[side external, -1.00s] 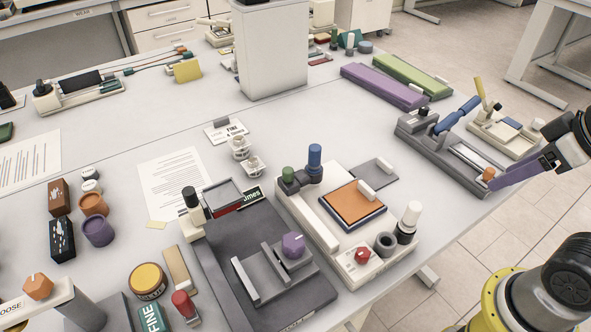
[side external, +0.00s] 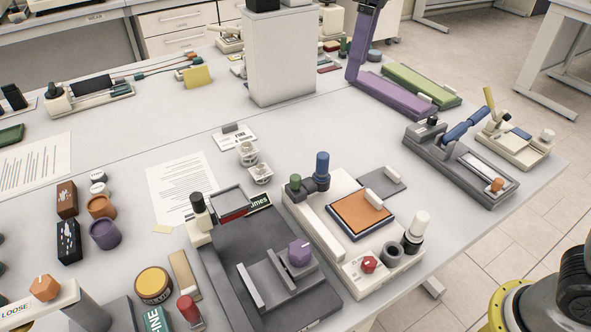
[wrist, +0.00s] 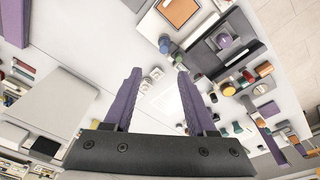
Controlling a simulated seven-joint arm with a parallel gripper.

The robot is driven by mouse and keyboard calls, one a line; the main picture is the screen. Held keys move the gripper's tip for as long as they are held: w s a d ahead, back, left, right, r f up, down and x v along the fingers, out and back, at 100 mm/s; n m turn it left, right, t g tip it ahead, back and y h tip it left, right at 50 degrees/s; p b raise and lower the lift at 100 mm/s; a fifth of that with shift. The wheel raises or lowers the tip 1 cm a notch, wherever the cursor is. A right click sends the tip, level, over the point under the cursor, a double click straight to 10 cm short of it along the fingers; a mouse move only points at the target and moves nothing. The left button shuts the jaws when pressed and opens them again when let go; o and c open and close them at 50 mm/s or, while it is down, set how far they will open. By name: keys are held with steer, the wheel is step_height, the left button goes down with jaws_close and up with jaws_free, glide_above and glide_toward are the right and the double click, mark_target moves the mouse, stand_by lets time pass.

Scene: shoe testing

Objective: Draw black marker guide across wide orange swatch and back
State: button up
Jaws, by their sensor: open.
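A wide orange swatch (side external: 359,216) lies in a dark blue frame on a cream base (side external: 345,260). A pale cylindrical bar (side external: 374,199) sits at its upper right edge. The swatch also shows at the top of the wrist view (wrist: 179,10). A white-capped holder with a black lower part (side external: 412,242) stands at the base's right end; I cannot tell whether this is the black marker guide. My gripper (wrist: 158,72) is open and empty, its two purple fingers spread high above the table. It is not clearly identifiable in the side view.
A tall white box (side external: 281,62) stands at the back. An upright purple piece (side external: 366,42) rises beside a purple slab (side external: 395,97). A dark grey fixture (side external: 262,262) stands left of the cream base, and a grey one (side external: 460,165) to its right.

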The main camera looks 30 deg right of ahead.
steer(key=n, duration=0.1)
glide_above(295, 177)
steer(key=d, duration=0.3)
step_height(295, 177, down, 4)
steer(key=a+f+g, duration=0.1)
steer(key=a+f, duration=0.2)
steer(key=f, duration=0.1)
steer(key=shift+n+h, duration=0.3)
step_height(295, 177, down, 14)
steer(key=shift+r, duration=0.25)
jaws_close()
stand_by(0.3)
